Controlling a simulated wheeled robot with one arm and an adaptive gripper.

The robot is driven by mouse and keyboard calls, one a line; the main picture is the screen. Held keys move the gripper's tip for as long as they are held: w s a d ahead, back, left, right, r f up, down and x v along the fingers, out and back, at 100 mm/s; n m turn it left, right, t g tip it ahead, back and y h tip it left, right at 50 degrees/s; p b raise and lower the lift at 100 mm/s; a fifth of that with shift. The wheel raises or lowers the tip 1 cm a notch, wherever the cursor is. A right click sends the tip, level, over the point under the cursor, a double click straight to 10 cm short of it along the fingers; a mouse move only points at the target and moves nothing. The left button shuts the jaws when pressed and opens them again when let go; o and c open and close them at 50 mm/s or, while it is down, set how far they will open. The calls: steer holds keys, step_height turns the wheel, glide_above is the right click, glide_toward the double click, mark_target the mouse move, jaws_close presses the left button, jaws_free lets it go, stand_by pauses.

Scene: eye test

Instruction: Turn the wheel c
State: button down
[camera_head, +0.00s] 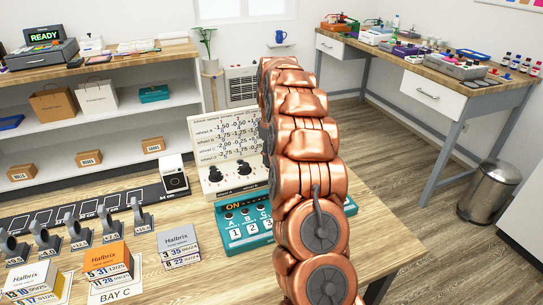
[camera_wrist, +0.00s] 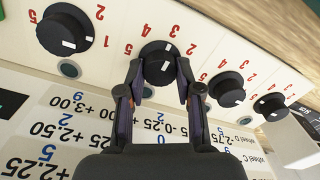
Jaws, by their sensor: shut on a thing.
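In the wrist view, a white panel (camera_wrist: 205,42) carries a row of black knobs with white marks and red digits around them. My gripper (camera_wrist: 158,72) has its two fingers around the second knob from the left (camera_wrist: 157,52), one on each side. The knob's name label cannot be read here. In the head view, the white panel (camera_head: 226,135) stands upright on the table, with a printed wheel list and two knobs at its lower left. My copper-coloured arm covers its right part and hides my gripper there.
Other knobs flank the held one: a large one (camera_wrist: 65,30) to its left and two smaller ones (camera_wrist: 227,89) (camera_wrist: 270,106) to its right. In the head view, a teal button box (camera_head: 236,239) stands in front of the panel. Halbrix boxes (camera_head: 178,246) stand to the left.

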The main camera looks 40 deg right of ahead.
steer(key=shift+f, duration=0.1)
stand_by(0.5)
steer(key=c, duration=0.8)
jaws_free()
steer(key=shift+o, duration=0.2)
step_height(320, 180, up, 12)
steer(key=shift+d, duration=0.1)
stand_by(0.5)
